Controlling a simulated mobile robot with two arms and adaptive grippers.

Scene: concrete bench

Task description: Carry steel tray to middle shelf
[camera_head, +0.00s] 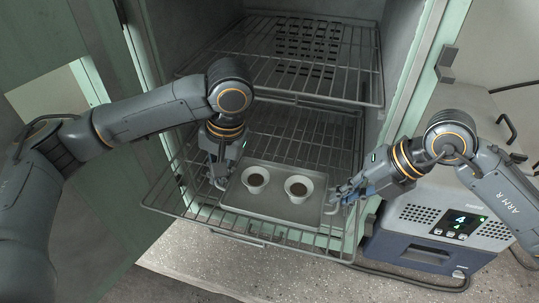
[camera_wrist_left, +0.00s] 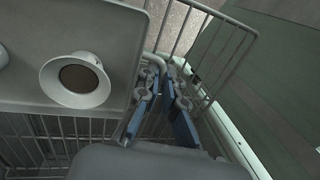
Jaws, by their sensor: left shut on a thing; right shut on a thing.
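The steel tray (camera_head: 272,207) is a flat grey tray with two white cups of dark contents on it, a left cup (camera_head: 255,180) and a right cup (camera_head: 298,189). It is at the front of a pulled-out lower wire shelf (camera_head: 180,212); I cannot tell whether it touches the wires. My left gripper (camera_head: 219,180) is shut on the tray's left end. My right gripper (camera_head: 336,199) is shut on its right end. In the left wrist view the tray (camera_wrist_left: 118,22) and one cup (camera_wrist_left: 78,80) lie left of my left gripper (camera_wrist_left: 166,82). Both cups stand upright.
An upper wire shelf (camera_head: 340,78) sits in the open cabinet above the tray. A green door (camera_head: 130,215) stands open at left. A blue and grey device (camera_head: 440,222) with a lit display stands close on the right. The lower shelf behind the tray looks empty.

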